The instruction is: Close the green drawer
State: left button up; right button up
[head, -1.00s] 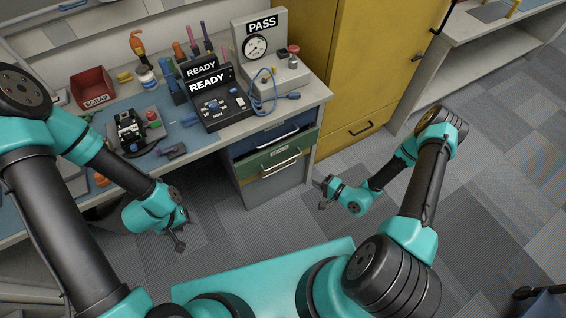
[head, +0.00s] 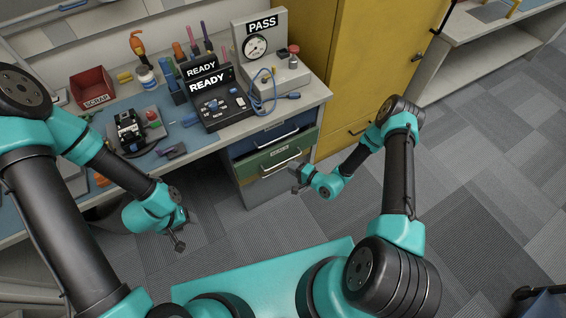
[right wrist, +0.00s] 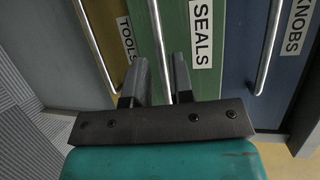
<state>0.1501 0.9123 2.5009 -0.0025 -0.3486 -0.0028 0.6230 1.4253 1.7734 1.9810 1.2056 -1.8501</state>
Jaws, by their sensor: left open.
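The green drawer (head: 265,160) is in the grey cabinet under the bench, below a blue drawer (head: 268,138). It seems to stand slightly out from the cabinet, though how far is hard to tell. In the right wrist view the green drawer (right wrist: 194,85) carries a SEALS label and a metal bar handle (right wrist: 160,45). My right gripper (head: 296,180) is just in front of the drawer. In its wrist view, its two fingers (right wrist: 156,82) are apart, with the handle showing between them; contact cannot be told. My left gripper (head: 179,240) is open and empty, away from the drawers.
A drawer labelled TOOLS (right wrist: 118,55) and a blue one labelled KNOBS (right wrist: 262,70) flank the green drawer in the wrist view. A yellow cabinet (head: 375,60) stands right of the bench.

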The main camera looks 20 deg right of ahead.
aim_at(283, 162)
jog(key=shift+x, duration=2.65)
jog(key=shift+c, duration=0.4)
grip_shut()
